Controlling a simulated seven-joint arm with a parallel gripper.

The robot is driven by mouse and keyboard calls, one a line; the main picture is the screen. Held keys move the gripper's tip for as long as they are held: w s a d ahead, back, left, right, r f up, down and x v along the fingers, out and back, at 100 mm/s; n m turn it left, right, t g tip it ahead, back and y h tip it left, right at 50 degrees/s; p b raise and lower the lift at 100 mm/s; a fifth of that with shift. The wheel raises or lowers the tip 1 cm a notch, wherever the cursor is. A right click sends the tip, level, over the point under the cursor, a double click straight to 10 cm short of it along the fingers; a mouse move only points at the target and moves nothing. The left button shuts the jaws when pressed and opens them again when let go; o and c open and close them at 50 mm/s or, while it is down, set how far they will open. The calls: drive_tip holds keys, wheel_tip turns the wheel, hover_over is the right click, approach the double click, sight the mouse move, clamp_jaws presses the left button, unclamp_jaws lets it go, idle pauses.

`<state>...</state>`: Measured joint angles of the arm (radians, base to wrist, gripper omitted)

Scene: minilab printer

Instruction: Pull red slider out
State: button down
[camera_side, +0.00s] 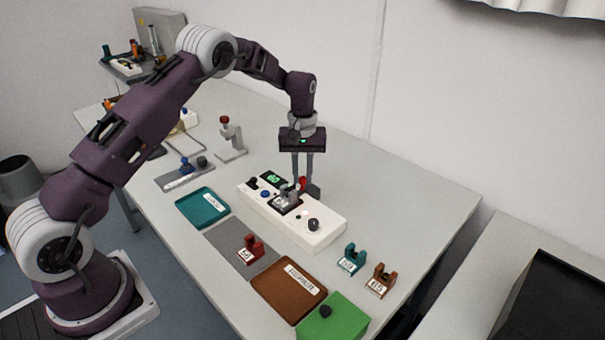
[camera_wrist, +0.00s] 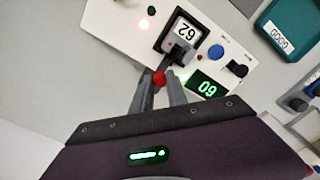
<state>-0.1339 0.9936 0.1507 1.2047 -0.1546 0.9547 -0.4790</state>
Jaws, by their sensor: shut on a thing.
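The red slider's knob (camera_wrist: 159,77) is a small red ball at the end of a dark rod beside the dark nest of the white panel box. In the side view the red knob (camera_side: 302,183) shows at the far edge of the white panel box (camera_side: 318,233). My gripper (camera_wrist: 161,84) points down and is shut on the knob, with one finger on each side; it shows in the side view too (camera_side: 304,187). A grey block labelled 62 (camera_wrist: 183,36) sits in the nest. Most of the slider's rod is hidden.
The panel has a green display (camera_wrist: 207,88), a blue button (camera_wrist: 216,52) and a black knob (camera_side: 313,224). A teal GOOD tray (camera_side: 203,207), a brown tray (camera_side: 289,289), a red block (camera_side: 252,248) and a green box (camera_side: 335,322) stand nearby. The table behind the panel is clear.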

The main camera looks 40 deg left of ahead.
drive_tip(key=shift+w+r, duration=0.1)
drive_tip(key=shift+w, duration=1.6)
drive_tip(key=c, duration=1.3)
unclamp_jaws()
wheel_tip(320, 180, up, 7)
